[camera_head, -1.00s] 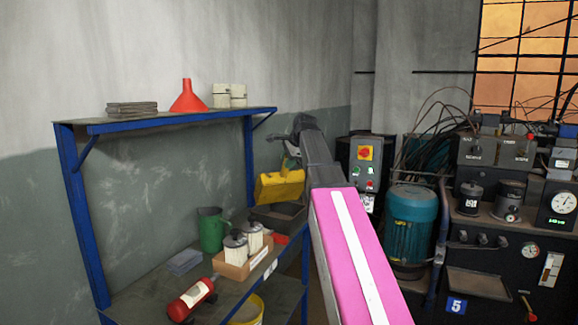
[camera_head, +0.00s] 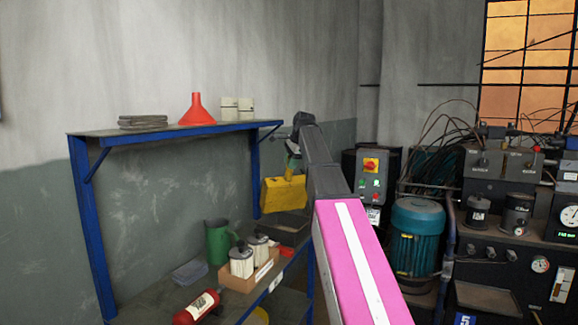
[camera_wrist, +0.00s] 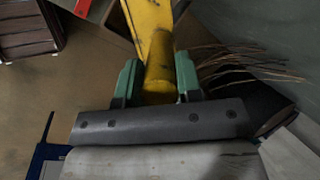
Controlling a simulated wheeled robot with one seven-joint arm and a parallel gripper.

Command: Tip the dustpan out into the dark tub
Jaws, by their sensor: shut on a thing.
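The yellow dustpan (camera_head: 284,194) hangs from my gripper (camera_head: 293,155) in the head view, its broad side facing the camera. In the wrist view, my gripper's green fingers (camera_wrist: 156,82) are shut on the dustpan's yellow handle (camera_wrist: 153,35). The dark tub (camera_head: 288,230) stands on the lower shelf, just below the dustpan in the head view; the exact gap between them is hard to tell. The inside of the tub and anything in the dustpan are hidden.
On the blue-framed shelf (camera_head: 190,130) sit a red funnel (camera_head: 197,112) above, and a green jug (camera_head: 217,243), a cardboard box (camera_head: 250,274) with filters and a red extinguisher (camera_head: 196,308) below. A teal motor (camera_head: 417,240) stands right of my arm.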

